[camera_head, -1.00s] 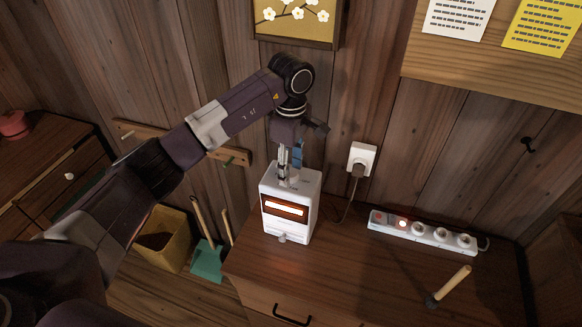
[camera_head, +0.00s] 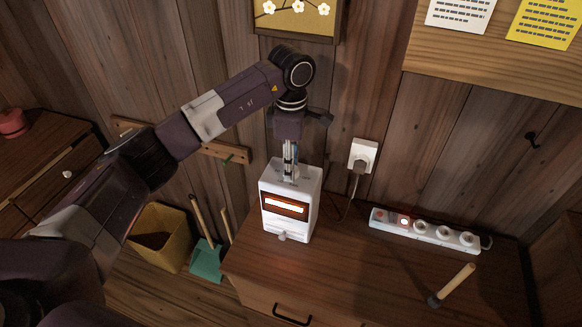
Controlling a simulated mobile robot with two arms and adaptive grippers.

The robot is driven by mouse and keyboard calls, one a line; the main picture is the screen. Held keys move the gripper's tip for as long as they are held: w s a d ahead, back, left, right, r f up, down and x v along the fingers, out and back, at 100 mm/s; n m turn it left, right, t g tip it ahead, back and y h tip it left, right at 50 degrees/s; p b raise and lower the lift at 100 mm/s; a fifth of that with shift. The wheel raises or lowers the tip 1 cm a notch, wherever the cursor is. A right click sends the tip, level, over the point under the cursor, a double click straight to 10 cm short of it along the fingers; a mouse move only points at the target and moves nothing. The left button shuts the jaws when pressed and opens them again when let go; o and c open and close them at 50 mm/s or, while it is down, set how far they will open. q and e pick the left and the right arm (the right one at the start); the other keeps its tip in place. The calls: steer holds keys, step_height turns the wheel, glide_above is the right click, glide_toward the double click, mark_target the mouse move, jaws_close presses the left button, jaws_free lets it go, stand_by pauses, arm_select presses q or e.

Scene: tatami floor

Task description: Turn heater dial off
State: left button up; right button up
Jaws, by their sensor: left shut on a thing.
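The white heater (camera_head: 290,212) stands upright on the wooden cabinet, with a glowing orange-white window in its front. A small knob (camera_head: 282,237) sticks out low on its front. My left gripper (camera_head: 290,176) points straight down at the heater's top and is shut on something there. The fingers hide the held part, so I cannot make out the dial or its setting. My right gripper is not in view.
A power strip (camera_head: 424,230) with a lit red switch and a hammer-like tool (camera_head: 452,285) lie on the cabinet (camera_head: 350,270) to the right. A plug sits in the wall outlet (camera_head: 362,155). A yellow bin (camera_head: 160,238) and teal dustpan (camera_head: 206,262) are at lower left.

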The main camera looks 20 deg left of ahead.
arm_select(q)
steer(key=n+b, duration=0.1)
steer(key=n, duration=0.3)
steer(key=shift+w+n+b, duration=0.1)
steer(key=shift+n+b, duration=0.2)
steer(key=shift+b, duration=0.1)
steer(key=n+b, duration=0.1)
steer(key=n, duration=0.4)
steer(key=shift+b, duration=0.35)
steer(key=n+b, duration=0.1)
steer(key=n, duration=0.4)
steer(key=shift+n, duration=0.4)
steer(key=shift+n+b, duration=0.5)
steer(key=shift+n, duration=2.1)
steer(key=o, duration=1.1)
steer(key=shift+r, duration=0.15)
step_height(320, 180, up, 12)
steer(key=shift+f, duration=0.1)
